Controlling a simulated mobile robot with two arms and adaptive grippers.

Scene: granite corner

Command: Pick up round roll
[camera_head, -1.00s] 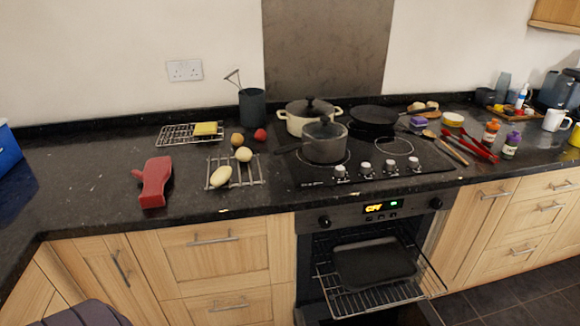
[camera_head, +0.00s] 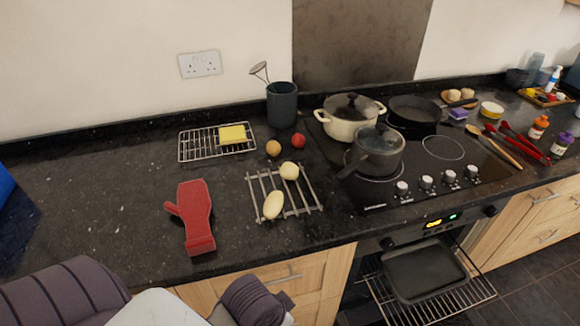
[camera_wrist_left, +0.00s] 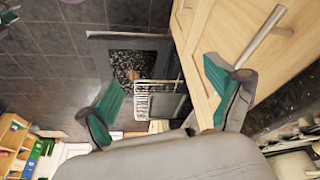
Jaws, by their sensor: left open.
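A pale round roll (camera_head: 289,171) sits on the far part of a metal rack (camera_head: 308,187) on the dark counter. A longer pale roll (camera_head: 273,205) lies nearer the front of the same rack. My left gripper (camera_wrist_left: 162,85) shows in the left wrist view with its two green-padded fingers spread and nothing between them. That view looks down past the cabinet fronts to the floor and the oven rack, away from the rolls. Grey parts of my arm show at the bottom of the head view, with no fingers visible. My right gripper is not in view.
A red oven mitt (camera_head: 194,218) lies left of the rack. Behind are a wire rack (camera_head: 190,147) with a yellow block, an orange-brown ball (camera_head: 273,148) and a red one (camera_head: 298,140). A lidded saucepan (camera_head: 376,152) stands right. The open oven (camera_head: 425,268) is below.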

